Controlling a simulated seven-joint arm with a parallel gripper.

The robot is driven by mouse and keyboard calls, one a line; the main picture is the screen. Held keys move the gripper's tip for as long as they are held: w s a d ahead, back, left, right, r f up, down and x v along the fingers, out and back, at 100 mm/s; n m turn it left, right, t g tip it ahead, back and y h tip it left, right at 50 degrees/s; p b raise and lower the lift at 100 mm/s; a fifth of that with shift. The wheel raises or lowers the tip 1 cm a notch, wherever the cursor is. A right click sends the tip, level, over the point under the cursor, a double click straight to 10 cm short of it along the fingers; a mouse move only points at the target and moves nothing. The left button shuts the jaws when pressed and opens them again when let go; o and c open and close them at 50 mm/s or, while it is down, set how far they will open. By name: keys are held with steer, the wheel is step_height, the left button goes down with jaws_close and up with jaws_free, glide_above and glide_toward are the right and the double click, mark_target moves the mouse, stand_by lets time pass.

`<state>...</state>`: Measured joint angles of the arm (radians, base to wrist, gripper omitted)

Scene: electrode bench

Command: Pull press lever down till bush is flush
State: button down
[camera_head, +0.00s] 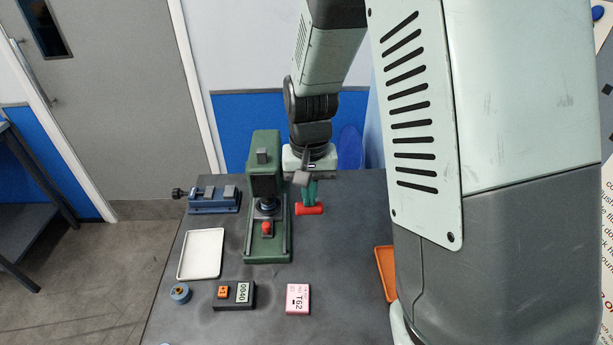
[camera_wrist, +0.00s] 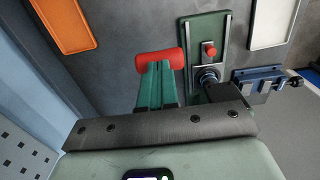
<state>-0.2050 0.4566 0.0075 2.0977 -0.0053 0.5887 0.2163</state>
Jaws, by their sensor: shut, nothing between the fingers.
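The green press (camera_head: 247,220) stands on the bench, and its base also shows in the wrist view (camera_wrist: 226,32). A red bush-like piece (camera_head: 266,228) sits on a grey block in front of the ram (camera_head: 267,203); how deep it sits I cannot tell. The lever's red grip (camera_head: 309,210) lies crosswise to the right of the press. My gripper (camera_head: 310,197) has teal fingers, shut together. In the wrist view the fingertips meet the red grip (camera_wrist: 159,63) from behind, with nothing between them; whether they touch it I cannot tell. The lever's arm is mostly hidden.
A blue vise (camera_head: 212,200) and a white tray (camera_head: 201,233) are left of the press. In front lie a round blue-grey part (camera_head: 180,294), a black display box (camera_head: 234,305) and a pink block (camera_head: 298,299). An orange tray (camera_head: 384,273) is at right, partly hidden by my arm.

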steer(key=shift+f, duration=0.2)
stand_by(0.5)
steer(key=shift+s+f, duration=0.1)
steer(key=shift+f, duration=2.85)
steer(key=shift+w+f, duration=0.15)
steer(key=shift+w, duration=0.05)
steer(key=shift+w+f, duration=0.15)
steer(key=shift+f, duration=0.55)
steer(key=shift+w+f, duration=0.15)
steer(key=shift+f, duration=0.5)
steer(key=shift+f, duration=0.1)
